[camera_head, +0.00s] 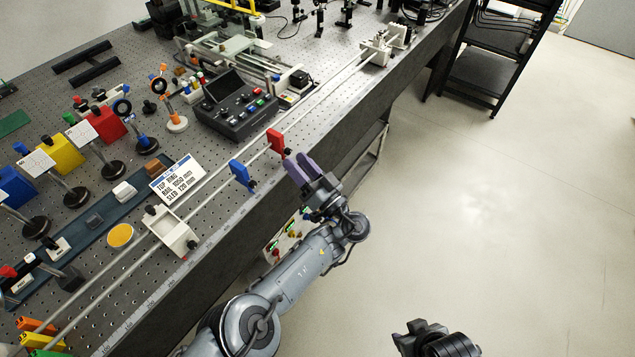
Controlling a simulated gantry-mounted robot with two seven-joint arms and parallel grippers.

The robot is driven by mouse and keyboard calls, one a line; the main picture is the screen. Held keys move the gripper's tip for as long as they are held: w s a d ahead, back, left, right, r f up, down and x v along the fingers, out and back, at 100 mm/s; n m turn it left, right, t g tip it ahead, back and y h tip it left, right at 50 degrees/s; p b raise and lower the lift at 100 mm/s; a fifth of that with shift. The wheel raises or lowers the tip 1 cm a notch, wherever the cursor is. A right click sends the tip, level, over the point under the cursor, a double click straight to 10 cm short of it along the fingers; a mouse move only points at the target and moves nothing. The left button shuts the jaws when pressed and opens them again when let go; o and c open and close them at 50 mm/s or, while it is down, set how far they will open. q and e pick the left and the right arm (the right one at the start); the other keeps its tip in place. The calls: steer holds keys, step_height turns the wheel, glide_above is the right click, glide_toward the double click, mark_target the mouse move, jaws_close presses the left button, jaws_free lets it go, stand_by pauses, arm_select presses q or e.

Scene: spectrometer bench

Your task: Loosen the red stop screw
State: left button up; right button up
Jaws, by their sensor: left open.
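The red stop (276,141) is a small upright red block on the twin-rod rail (318,93) along the bench's near edge. A small dark knob, perhaps its screw, shows low on its near side, close to my fingertips; detail is too small to tell. The blue stop (240,173) sits on the same rail to the lower left. My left gripper (299,166), with purple-grey fingers, is open and just to the lower right of the red stop. I cannot tell whether it touches. My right gripper (432,337) hangs over the floor at the bottom, its jaws unclear.
A white printed card (177,179) stands behind the rail, left of the blue stop. A white rail support (170,230) is at lower left, and a black control box (236,106) with buttons is behind.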

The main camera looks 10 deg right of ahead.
arm_select(q)
steer(key=v, duration=0.8)
steer(key=shift+s+d+b, duration=0.2)
steer(key=shift+s+b, duration=0.05)
steer(key=shift+b, duration=0.15)
steer(key=shift+f, duration=0.15)
